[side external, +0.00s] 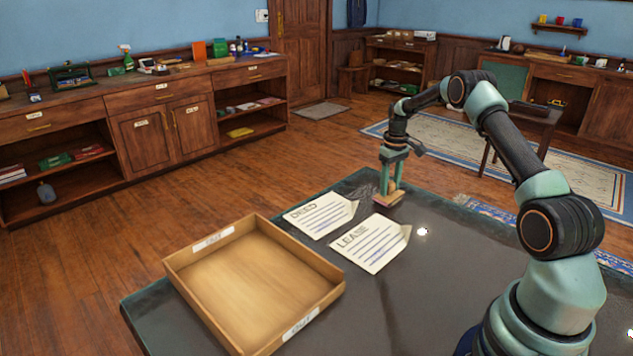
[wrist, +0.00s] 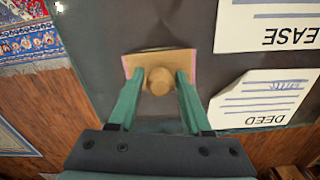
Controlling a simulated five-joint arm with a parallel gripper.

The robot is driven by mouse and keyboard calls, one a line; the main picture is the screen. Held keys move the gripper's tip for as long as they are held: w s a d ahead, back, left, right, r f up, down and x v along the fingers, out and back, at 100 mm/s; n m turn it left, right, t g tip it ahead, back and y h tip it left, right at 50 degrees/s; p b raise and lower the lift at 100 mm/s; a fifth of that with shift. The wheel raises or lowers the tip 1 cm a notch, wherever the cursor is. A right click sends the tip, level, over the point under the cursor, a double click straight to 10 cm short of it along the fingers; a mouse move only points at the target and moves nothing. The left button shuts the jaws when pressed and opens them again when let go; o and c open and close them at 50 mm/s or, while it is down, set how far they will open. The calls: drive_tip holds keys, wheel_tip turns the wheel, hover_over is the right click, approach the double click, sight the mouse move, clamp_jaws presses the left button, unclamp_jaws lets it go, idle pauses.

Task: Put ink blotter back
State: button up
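The ink blotter is a small wooden block with a round knob and a pinkish edge. In the side view the blotter (side external: 388,198) is at the far edge of the dark desk top, beyond the papers. In the wrist view the blotter (wrist: 150,62) lies between the fingertips, its knob pointing toward the camera. My gripper (side external: 392,180) points down over it. In the wrist view my gripper (wrist: 160,76) has one green finger close on each side of the knob. I cannot tell whether the fingers press on it or whether the base touches the desk.
An open, empty wooden tray (side external: 255,275) with labels stands at the desk's front left. The DEED paper (side external: 321,214) and LEASE paper (side external: 369,242) lie between tray and gripper. The desk (side external: 440,290) is bare to the right of the papers.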

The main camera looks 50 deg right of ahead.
sight(390, 182)
drive_tip(key=shift+o, duration=0.5)
wheel_tip(390, 182, up, 12)
drive_tip(key=a+r+t, duration=0.1)
drive_tip(key=a+r, duration=0.7)
drive_tip(key=a, duration=0.2)
drive_tip(key=s+a+r+n+t+h, duration=0.1)
drive_tip(key=s+a+r+t, duration=0.2)
drive_tip(key=a, duration=0.5)
drive_tip(key=s+a+n+t+y, duration=0.1)
drive_tip(key=s+a, duration=1.2)
drive_tip(key=a, duration=0.1)
drive_tip(key=shift+f+t, duration=0.3)
drive_tip(key=shift+f, duration=0.15)
